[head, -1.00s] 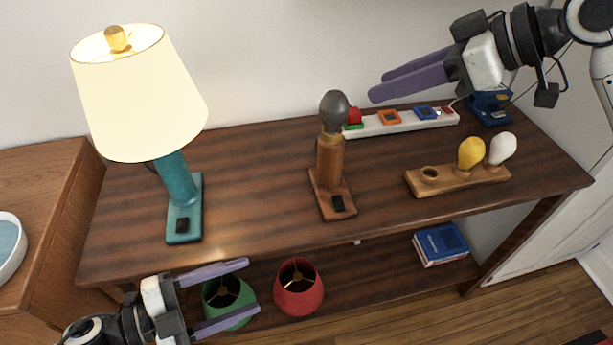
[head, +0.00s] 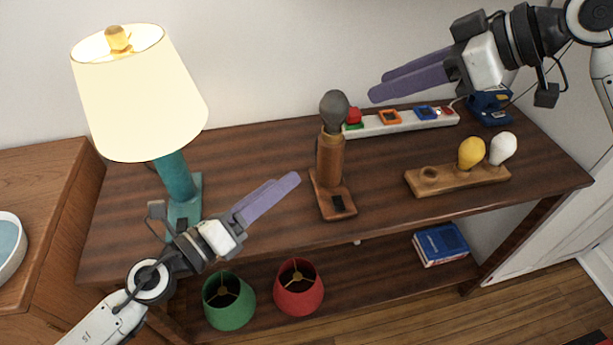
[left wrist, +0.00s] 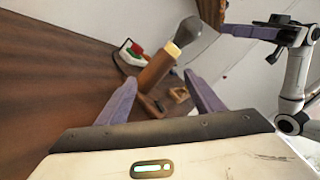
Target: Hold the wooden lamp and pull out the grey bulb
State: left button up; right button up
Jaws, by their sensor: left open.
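The wooden lamp (head: 330,165) stands upright on the table with the grey bulb (head: 334,106) in its top. In the left wrist view the lamp (left wrist: 155,72) and grey bulb (left wrist: 187,31) appear ahead, between the fingers. My left gripper (head: 272,199) is open and empty, left of the lamp and apart from it; its purple fingers also show in the left wrist view (left wrist: 162,100). My right gripper (head: 376,84) is raised to the upper right of the grey bulb, its two purple fingers apart and nothing between them.
A lit teal lamp (head: 175,177) with a cream shade stands at the left. A white power strip (head: 385,124) lies behind the wooden lamp. A wooden holder (head: 440,184) with yellow and white bulbs is at the right. Green (head: 229,304) and red (head: 299,291) shades sit on the lower shelf.

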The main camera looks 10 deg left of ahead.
aim_at(322, 166)
pick_arm(q)
jog(key=w+d+m, duration=0.1)
jog(key=m, duration=0.1)
jog(key=w+d+f+m, duration=0.1)
jog(key=w+d+m, duration=0.1)
jog(key=m, duration=0.1)
jog(key=w+d+f+m, duration=0.1)
jog(key=w+d+m, duration=0.1)
jog(key=m, duration=0.1)
jog(key=shift+y, duration=0.3)
jog(key=shift+w+d+f+m, duration=0.2)
jog(key=shift+w+d+m, duration=0.25)
jog(key=shift+m, duration=0.15)
jog(key=x, duration=0.9)
jog(key=shift+w+d, duration=0.2)
jog(key=shift+w, duration=0.1)
jog(key=c, duration=1.5)
